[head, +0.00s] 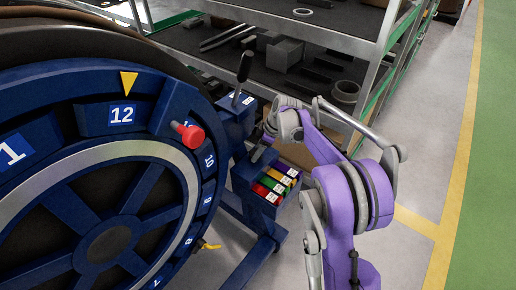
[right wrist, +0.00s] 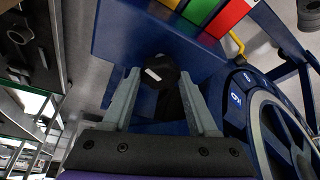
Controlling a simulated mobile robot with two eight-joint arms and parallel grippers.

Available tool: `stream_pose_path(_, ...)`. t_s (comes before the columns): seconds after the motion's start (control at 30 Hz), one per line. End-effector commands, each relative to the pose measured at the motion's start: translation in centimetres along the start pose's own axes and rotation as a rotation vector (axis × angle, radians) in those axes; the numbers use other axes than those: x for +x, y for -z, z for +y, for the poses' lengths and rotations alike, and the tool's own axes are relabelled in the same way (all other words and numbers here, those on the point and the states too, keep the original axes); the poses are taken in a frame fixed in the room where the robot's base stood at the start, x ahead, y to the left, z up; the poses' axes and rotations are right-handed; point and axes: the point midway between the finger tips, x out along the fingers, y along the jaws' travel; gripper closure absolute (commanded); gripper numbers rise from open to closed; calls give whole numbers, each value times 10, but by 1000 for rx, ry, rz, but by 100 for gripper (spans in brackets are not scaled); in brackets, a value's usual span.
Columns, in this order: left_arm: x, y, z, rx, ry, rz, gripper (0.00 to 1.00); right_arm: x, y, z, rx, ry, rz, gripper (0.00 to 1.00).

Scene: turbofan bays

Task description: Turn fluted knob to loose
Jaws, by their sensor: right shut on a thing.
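The fluted knob (right wrist: 154,77) is dark and round with a white mark on its face. It shows in the right wrist view between the two grey fingers of my right gripper (right wrist: 160,85), which is shut on it. In the head view my right gripper (head: 264,140) reaches in from the right to the blue post beside the big wheel. There the knob is hidden behind the gripper, so its marking cannot be read. My left gripper is not in view.
A large blue numbered wheel (head: 120,232) fills the left, with a red knob (head: 190,135) on its rim. A black lever (head: 244,67) rises from the blue post. Coloured labelled blocks (head: 277,184) sit below the gripper. Metal shelving (head: 330,42) stands behind.

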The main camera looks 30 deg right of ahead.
Motion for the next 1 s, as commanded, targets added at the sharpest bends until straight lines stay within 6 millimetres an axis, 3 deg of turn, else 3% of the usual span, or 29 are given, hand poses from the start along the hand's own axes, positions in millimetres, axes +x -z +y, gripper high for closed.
stream_pose_path(0.6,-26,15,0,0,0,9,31,0,2,4,-525,219,-1,96)
stream_pose_path(1.0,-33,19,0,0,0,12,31,1,2,6,-736,305,-1,97)
